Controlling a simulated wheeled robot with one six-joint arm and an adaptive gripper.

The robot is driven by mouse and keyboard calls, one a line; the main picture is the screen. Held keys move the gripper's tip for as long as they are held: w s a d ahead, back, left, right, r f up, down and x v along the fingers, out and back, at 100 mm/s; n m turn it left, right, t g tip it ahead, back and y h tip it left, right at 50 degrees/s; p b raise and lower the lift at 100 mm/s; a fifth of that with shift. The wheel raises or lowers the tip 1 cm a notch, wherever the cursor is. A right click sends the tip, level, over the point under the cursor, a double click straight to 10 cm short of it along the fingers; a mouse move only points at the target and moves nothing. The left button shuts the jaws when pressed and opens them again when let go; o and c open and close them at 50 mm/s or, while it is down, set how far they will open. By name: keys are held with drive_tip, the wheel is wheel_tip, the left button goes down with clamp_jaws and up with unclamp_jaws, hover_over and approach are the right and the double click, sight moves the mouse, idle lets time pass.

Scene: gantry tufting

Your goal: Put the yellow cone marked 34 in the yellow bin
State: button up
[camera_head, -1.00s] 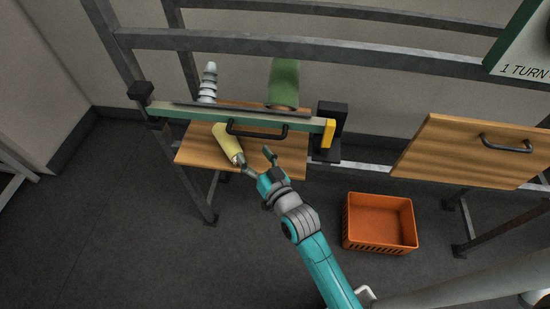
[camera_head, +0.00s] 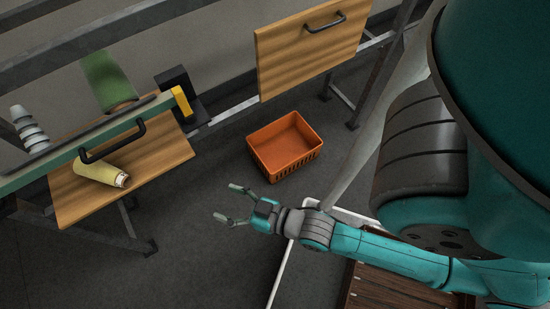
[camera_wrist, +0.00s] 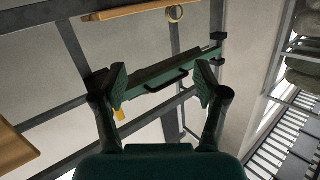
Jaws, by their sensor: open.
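The yellow cone (camera_head: 103,170) lies on its side on a wooden shelf at the left of the head view, partly behind the handle of a green bar. I cannot read any number on it. My gripper (camera_head: 228,202) is open and empty, well to the right of the cone and apart from the shelf. In the wrist view its two green fingers (camera_wrist: 161,84) are spread with nothing between them. No yellow bin shows in these frames; the only bin in view is an empty orange basket (camera_head: 287,147) on the floor.
The green bar (camera_head: 60,160) with a black handle crosses the shelf (camera_head: 160,158). A green cone (camera_head: 106,82) and a grey ribbed piece (camera_head: 28,128) stand behind it. A wooden panel (camera_head: 312,52) hangs at the back. Floor between shelf and basket is clear.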

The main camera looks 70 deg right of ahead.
drive_tip(key=s+r, duration=0.2)
drive_tip(key=s, duration=0.5)
drive_tip(key=s+r+n+g, duration=0.1)
drive_tip(key=s+r, duration=0.1)
drive_tip(key=s, duration=0.5)
drive_tip(key=shift+s+r, duration=0.2)
drive_tip(key=shift+r, duration=0.15)
drive_tip(key=o, duration=0.3)
drive_tip(key=shift+s+d+r, duration=0.1)
drive_tip(key=shift+s+r, duration=0.25)
drive_tip(key=shift+s, duration=0.1)
